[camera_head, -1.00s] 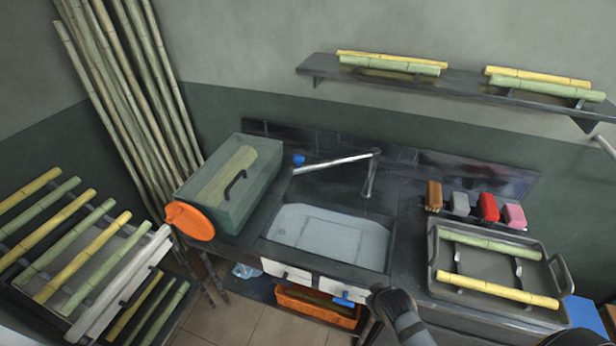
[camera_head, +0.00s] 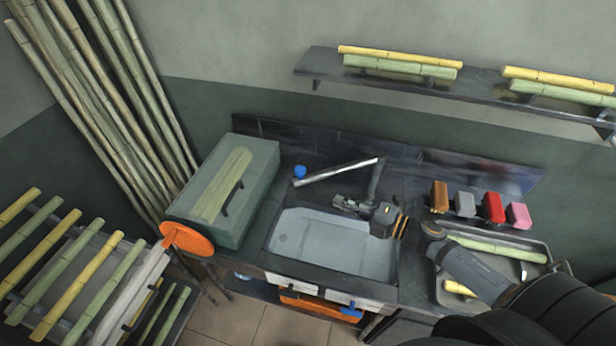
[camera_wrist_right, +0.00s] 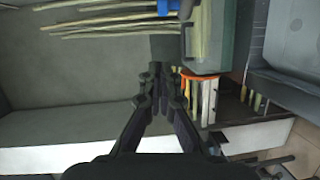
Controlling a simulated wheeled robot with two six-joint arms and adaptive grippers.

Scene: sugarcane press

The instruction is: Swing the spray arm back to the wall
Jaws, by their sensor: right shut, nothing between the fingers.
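The spray arm (camera_head: 340,171) is a silver bar reaching left from the top of a post behind the sink. A blue piece (camera_head: 300,172) sits at its left end. My right gripper (camera_head: 340,204) is over the back edge of the sink, with its fingers pointing left. It is shut and empty, in front of the bar in the picture and apart from it. In the right wrist view, the closed fingers (camera_wrist_right: 160,90) show in the middle, and a blue piece (camera_wrist_right: 178,4) shows at the top edge. My left gripper is not in view.
The sink (camera_head: 330,245) is below my right gripper. A green box (camera_head: 230,205) with an orange disc (camera_head: 187,239) stands to its left. Several coloured blocks (camera_head: 492,207) and a tray (camera_head: 545,262) with cane are at the right. A shelf (camera_head: 480,88) is on the wall above.

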